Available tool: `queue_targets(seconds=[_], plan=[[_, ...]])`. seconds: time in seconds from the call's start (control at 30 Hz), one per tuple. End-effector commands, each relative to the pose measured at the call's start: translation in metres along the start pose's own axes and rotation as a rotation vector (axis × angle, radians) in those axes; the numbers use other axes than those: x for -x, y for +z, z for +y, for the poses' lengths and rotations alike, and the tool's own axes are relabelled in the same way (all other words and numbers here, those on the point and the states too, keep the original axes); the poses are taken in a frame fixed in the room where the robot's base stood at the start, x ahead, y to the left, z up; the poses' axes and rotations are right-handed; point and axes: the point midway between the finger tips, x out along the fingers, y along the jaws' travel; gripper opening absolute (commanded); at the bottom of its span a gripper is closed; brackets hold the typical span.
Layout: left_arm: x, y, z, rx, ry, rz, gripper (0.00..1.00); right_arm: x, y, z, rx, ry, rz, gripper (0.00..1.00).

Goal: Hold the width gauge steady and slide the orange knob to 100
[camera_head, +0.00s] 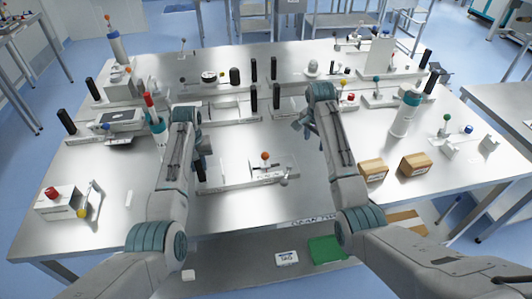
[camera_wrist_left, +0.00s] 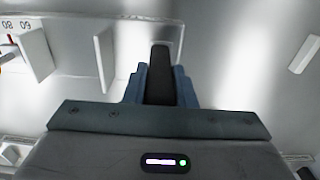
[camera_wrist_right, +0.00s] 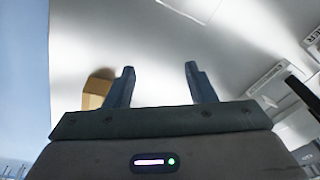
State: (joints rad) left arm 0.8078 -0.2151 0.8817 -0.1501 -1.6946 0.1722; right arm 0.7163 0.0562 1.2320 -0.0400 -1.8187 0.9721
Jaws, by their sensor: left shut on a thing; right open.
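The width gauge (camera_head: 240,186) is a long pale rail near the table's front middle. Its orange knob (camera_head: 265,156) stands upright on the slide; only a sliver of the knob shows at the left edge of the left wrist view (camera_wrist_left: 2,69). Scale marks 60 and 80 show there beside a red pointer. My left gripper (camera_head: 203,158) is shut on the black handle (camera_wrist_left: 160,80) at the gauge's left end. My right gripper (camera_head: 304,126) is open and empty above the table, behind and right of the knob; its spread fingers show in the right wrist view (camera_wrist_right: 159,75).
Two brown boxes (camera_head: 415,164) (camera_head: 373,170) stand to the right. Other rail fixtures with black posts (camera_head: 254,70) fill the back. A box with a red button (camera_head: 56,202) is at front left.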

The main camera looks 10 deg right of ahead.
Motion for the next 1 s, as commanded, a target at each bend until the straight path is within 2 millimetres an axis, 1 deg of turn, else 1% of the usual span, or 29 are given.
queue_targets(seconds=[0.03,0.1,0.2,0.3,0.43,0.57,0.9,1.0], plan=[[-0.011,0.006,0.000,-0.003,0.000,-0.018,0.00,0.011,0.024,-0.022,0.013,-0.034,-0.031,0.50],[-0.011,0.006,0.000,-0.002,0.000,-0.018,0.00,0.025,0.051,-0.045,0.028,-0.071,-0.069,0.50],[-0.011,0.006,0.000,-0.002,0.000,-0.018,0.00,0.042,0.080,-0.069,0.042,-0.110,-0.109,0.50],[-0.011,0.006,0.000,-0.002,0.000,-0.018,0.00,0.053,0.099,-0.082,0.053,-0.131,-0.135,0.50],[-0.011,0.006,0.000,-0.002,0.000,-0.018,0.00,0.056,0.110,-0.089,0.058,-0.142,-0.149,0.50],[-0.011,0.006,0.000,-0.001,0.000,-0.019,0.00,0.042,0.113,-0.091,0.058,-0.141,-0.152,0.50],[-0.011,0.006,0.000,0.000,-0.001,-0.019,0.00,-0.024,0.122,-0.100,0.059,-0.140,-0.151,0.50],[-0.011,0.006,0.000,0.000,-0.001,-0.019,0.00,-0.039,0.124,-0.102,0.059,-0.140,-0.150,0.50]])
